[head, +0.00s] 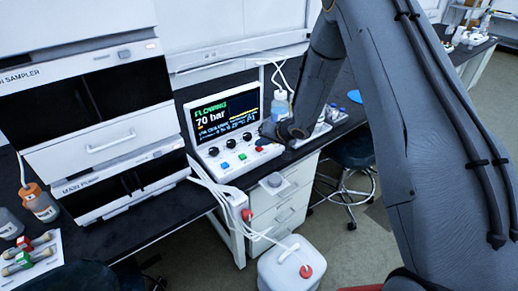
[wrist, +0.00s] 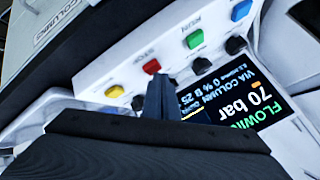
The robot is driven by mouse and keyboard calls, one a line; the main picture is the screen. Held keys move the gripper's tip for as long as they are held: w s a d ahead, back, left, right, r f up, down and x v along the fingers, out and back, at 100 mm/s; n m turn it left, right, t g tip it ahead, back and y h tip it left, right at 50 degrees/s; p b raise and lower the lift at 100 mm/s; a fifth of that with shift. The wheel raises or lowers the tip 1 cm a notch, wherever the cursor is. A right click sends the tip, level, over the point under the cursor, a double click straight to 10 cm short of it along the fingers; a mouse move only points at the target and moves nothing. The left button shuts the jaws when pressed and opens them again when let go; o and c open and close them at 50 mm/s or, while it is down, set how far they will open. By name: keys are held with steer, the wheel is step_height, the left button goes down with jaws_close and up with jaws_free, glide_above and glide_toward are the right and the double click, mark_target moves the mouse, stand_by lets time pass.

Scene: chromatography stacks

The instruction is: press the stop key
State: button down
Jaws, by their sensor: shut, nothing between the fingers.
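The controller panel (head: 238,170) has a lit screen (head: 222,114) reading "FLOWING" and "70 bar". Its sloped front carries coloured keys. The red key (wrist: 152,67), likely the stop key, shows in the head view too (head: 261,149); its small label is not clearly legible. Beside it are a green key (wrist: 194,41), a blue key (wrist: 235,45) and a yellow key (wrist: 115,91). My gripper (wrist: 160,80) is shut and empty, its tips just beside the red key in the wrist view. I cannot tell whether they touch it. The arm hides the panel's right end in the head view.
Black knobs (head: 231,144) sit between the screen and the keys, close to my fingers. The sampler stack (head: 90,100) is to the left. A white canister (head: 292,266) stands on the floor below.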

steer(key=shift+f, duration=0.4)
stand_by(0.3)
steer(key=shift+r, duration=0.15)
steer(key=shift+r+p, duration=0.75)
steer(key=shift+r, duration=0.05)
steer(key=shift+r, duration=0.15)
step_height(320, 180, up, 5)
steer(key=p, duration=0.4)
stand_by(0.6)
